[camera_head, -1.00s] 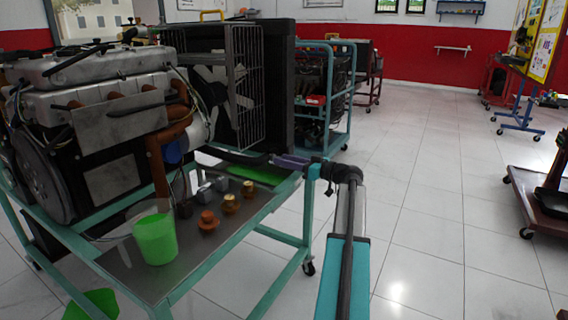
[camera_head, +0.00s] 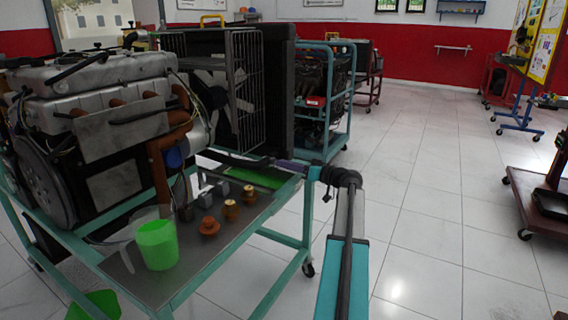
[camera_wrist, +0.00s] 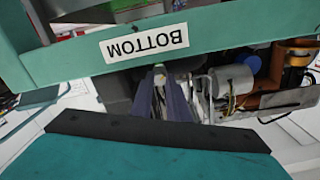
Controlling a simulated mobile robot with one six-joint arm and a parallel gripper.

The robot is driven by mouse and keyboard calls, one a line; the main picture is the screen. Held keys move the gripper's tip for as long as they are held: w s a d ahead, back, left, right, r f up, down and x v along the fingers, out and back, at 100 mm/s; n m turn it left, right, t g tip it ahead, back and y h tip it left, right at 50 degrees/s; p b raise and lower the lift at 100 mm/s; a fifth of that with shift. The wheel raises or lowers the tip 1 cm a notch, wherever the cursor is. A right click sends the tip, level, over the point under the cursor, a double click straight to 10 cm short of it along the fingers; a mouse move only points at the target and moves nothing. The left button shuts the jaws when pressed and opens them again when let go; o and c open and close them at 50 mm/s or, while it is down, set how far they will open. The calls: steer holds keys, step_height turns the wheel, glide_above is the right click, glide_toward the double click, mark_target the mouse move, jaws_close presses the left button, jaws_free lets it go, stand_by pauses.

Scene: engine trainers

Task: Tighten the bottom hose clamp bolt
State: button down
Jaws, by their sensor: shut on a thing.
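My gripper (camera_head: 270,161) reaches left over the right end of the teal engine stand (camera_head: 225,268), low beside the radiator. In the wrist view, its two long purple-grey fingers (camera_wrist: 161,76) are close together, shut on a small part just below the white label reading BOTTOM (camera_wrist: 145,43), which appears upside down. I take this part to be the bottom hose clamp bolt; the fingers and blur hide its shape. The engine (camera_head: 95,105) stands on the left of the stand, with the radiator and fan cage (camera_head: 243,90) at its right.
A green cup (camera_head: 157,245), several brass and orange caps (camera_head: 209,226) and small grey blocks (camera_head: 205,199) stand on the stand's tray. A green bin (camera_head: 95,305) is below.

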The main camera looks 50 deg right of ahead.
steer(key=m+p, duration=2.5)
steer(key=m, duration=0.1)
steer(key=shift+s+f+p, duration=0.1)
steer(key=shift+f+p, duration=0.1)
steer(key=shift+p, duration=0.2)
steer(key=shift+a, duration=0.1)
steer(key=c, duration=1.7)
jaws_free()
